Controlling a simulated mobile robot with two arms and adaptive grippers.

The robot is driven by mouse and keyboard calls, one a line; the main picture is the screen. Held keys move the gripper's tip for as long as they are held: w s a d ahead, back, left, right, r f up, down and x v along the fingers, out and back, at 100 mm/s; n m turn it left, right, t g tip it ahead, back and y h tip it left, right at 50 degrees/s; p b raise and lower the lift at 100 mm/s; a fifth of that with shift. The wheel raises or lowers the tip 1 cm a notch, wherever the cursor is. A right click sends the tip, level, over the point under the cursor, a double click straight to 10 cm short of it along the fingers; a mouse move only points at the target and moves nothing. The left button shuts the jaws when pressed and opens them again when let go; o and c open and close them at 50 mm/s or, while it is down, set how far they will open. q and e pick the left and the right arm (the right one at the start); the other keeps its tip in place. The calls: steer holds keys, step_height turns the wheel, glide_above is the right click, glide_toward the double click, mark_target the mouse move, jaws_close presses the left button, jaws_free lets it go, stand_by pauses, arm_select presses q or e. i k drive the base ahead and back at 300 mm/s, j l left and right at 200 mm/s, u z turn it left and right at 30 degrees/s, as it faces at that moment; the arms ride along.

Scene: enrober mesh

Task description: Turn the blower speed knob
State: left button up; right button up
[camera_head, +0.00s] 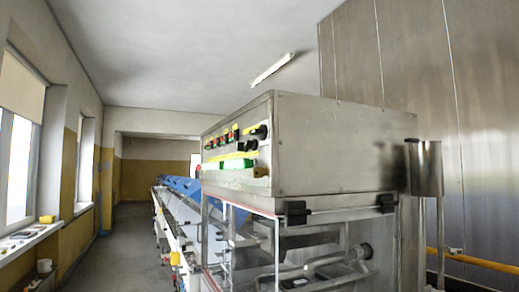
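The steel enrober machine (340,150) stands right of centre, with its control panel (232,155) on the left-facing side, seen at a steep angle. The panel carries several red, green and black controls. A black knob (260,132) sticks out near the panel's upper right corner. Another dark knob (251,145) sits just below it, and one more round control (261,171) is lower down. I cannot read any labels, so I cannot tell which is the blower speed knob. Neither of my grippers is in view.
Clear panels (240,245) enclose the machine's lower part. A long conveyor line (175,215) runs back from it. The floor aisle (115,250) on the left is open. A windowsill (30,240) holds small items. A yellow pipe (470,260) runs at the right.

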mark_target(252, 144)
steer(key=i+j+u, duration=0.1)
steer(key=u, duration=0.3)
steer(key=i+u, duration=0.1)
steer(key=u, duration=0.35)
steer(key=i+j+u, duration=0.1)
steer(key=u, duration=0.3)
steer(key=i+u, duration=0.15)
steer(key=u, duration=0.3)
